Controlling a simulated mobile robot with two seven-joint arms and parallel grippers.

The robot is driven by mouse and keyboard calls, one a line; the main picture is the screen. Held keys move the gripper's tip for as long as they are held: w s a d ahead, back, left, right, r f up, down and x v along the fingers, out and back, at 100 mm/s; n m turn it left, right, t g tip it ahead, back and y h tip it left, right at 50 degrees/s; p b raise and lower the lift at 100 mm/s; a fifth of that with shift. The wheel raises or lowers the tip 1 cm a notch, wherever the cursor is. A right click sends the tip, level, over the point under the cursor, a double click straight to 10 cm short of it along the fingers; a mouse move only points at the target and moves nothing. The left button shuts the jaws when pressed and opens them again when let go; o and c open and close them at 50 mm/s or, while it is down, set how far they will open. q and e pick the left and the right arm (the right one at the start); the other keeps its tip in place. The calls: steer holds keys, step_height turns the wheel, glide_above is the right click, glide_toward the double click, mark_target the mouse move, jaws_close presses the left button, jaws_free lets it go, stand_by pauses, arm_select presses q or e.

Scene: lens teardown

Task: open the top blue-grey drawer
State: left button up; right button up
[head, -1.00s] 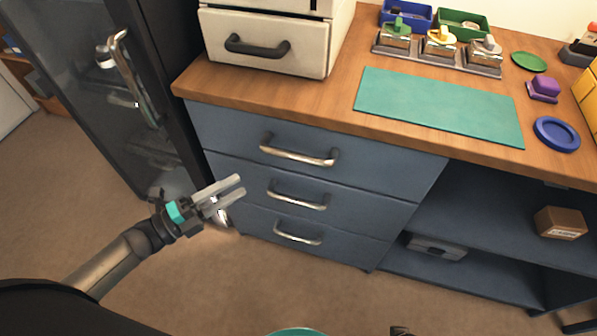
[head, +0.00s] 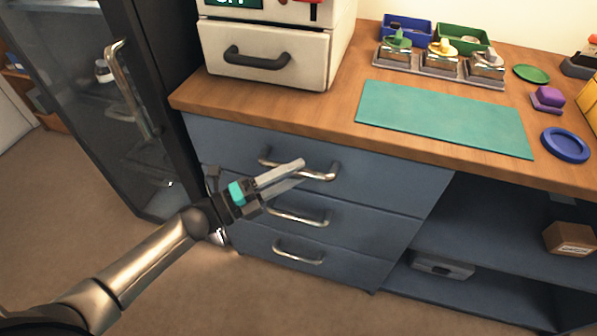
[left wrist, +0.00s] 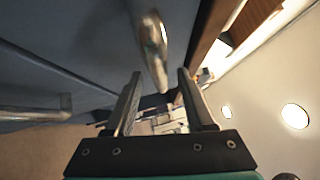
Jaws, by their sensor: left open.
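The top blue-grey drawer (head: 390,174) is shut, under the wooden worktop, with a silver bar handle (head: 318,176). My left gripper (head: 300,172) is open and empty in front of the drawer front, its fingers overlapping the handle's middle in the head view. In the left wrist view, the open fingers (left wrist: 158,88) point toward a silver handle (left wrist: 155,50) that lies ahead and between them in the picture. I cannot tell whether they touch it. My right gripper is not in view.
Two more blue-grey drawers with handles (head: 298,217) (head: 298,254) sit below, shut. A dark glass-door cabinet (head: 85,110) stands close on the left. A white drawer unit (head: 270,55) and a green mat (head: 445,118) rest on the worktop (head: 330,115). Open shelves are at the right.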

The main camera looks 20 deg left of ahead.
arm_select(q)
steer(key=shift+x, duration=0.8)
steer(key=shift+c, duration=0.2)
jaws_close()
stand_by(0.7)
